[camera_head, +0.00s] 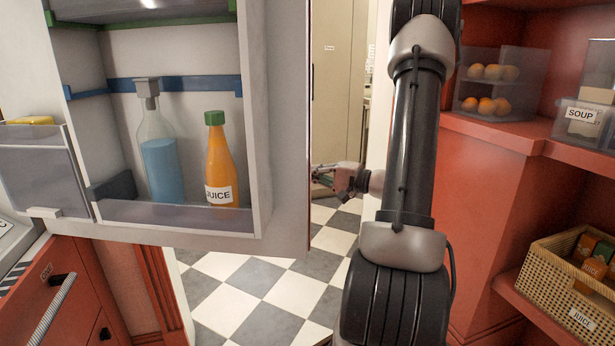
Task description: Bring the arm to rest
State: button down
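My gripper (325,177) shows at the middle of the head view, in the gap between the open fridge door and my upright arm. It points left, towards the edge of the door, above the checkered floor. It is small and partly dark here, and I cannot tell whether its fingers are open or shut. I see no object clearly held in it. My arm stands upright in front, right of centre.
The open fridge door (285,130) stands close on the left, holding a juice bottle (219,160) and a blue-filled bottle (158,150). Red shelves (500,130) on the right hold bins and a wicker basket (545,285). Checkered floor (265,290) is clear between.

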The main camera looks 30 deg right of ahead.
jog(key=s+a+v, duration=0.1)
jog(key=v, duration=0.8)
jog(key=shift+s, duration=0.25)
jog(key=s+a+f+g+h, duration=0.1)
jog(key=s+a+f+g, duration=0.2)
jog(key=s+g, duration=0.45)
jog(key=s+a+f+g+h, duration=0.1)
jog(key=s+a+f+g, duration=0.3)
jog(key=s+g, duration=0.3)
jog(key=a+r+n+t+h, duration=0.2)
jog(key=r+n+h, duration=0.2)
jog(key=r, duration=0.3)
jog(key=a+r+n+t+h, duration=0.2)
jog(key=a+r+n+h, duration=0.1)
jog(key=r+n, duration=0.4)
jog(key=shift+w+a+h, duration=0.25)
jog(key=shift+a+h, duration=0.05)
jog(key=shift+h, duration=0.1)
